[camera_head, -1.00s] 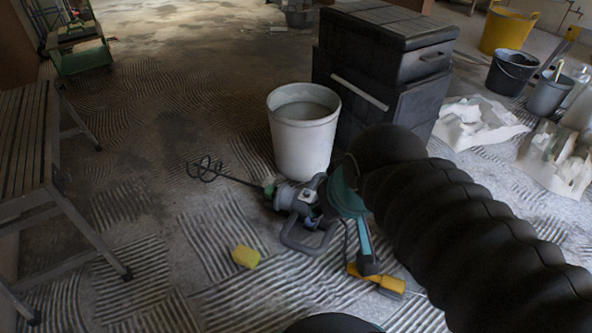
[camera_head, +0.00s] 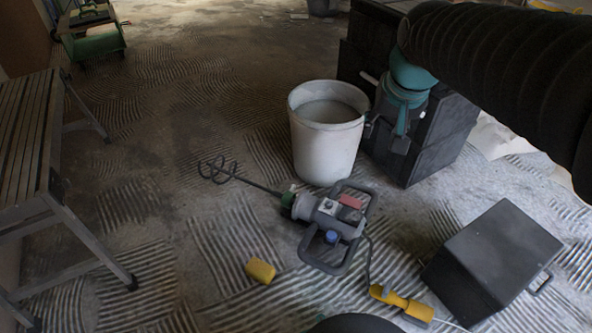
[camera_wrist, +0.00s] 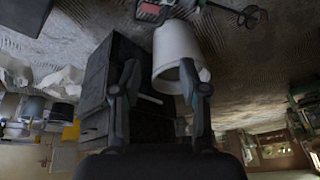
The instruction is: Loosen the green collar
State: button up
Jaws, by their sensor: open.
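The green collar (camera_head: 288,199) is a small ring where the whisk shaft meets the grey mixer (camera_head: 325,222), which lies on the floor. The wire whisk (camera_head: 212,170) points left. My gripper (camera_head: 386,132) is open and empty, up and to the right of the collar, in front of the black drawer unit. In the wrist view my gripper's two fingers (camera_wrist: 158,82) stand apart, with the bucket and drawer unit beyond. The mixer (camera_wrist: 154,12) is at that view's top edge; I cannot make out the collar there.
A white bucket (camera_head: 327,135) stands just behind the mixer, beside the black drawer unit (camera_head: 432,135). A dark box (camera_head: 495,260) is at lower right. A yellow sponge (camera_head: 261,271) and yellow connector (camera_head: 402,302) lie in front. A step bench (camera_head: 28,150) stands left; floor between is clear.

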jog(key=w+a+f+m+g+b, duration=0.1)
jog(key=w+a+f, duration=0.1)
jog(key=w, duration=0.4)
jog(key=w+a+f+b, duration=0.1)
jog(key=w+a+f, duration=0.15)
jog(key=w, duration=0.45)
jog(key=m+g+b, duration=0.3)
jog(key=b, duration=0.1)
send_over(293, 186)
notch_tip(293, 186, down, 40)
notch_tip(293, 186, down, 13)
jog(key=shift+f+b, duration=0.15)
jog(key=shift+b, duration=0.85)
jog(key=c, duration=0.8)
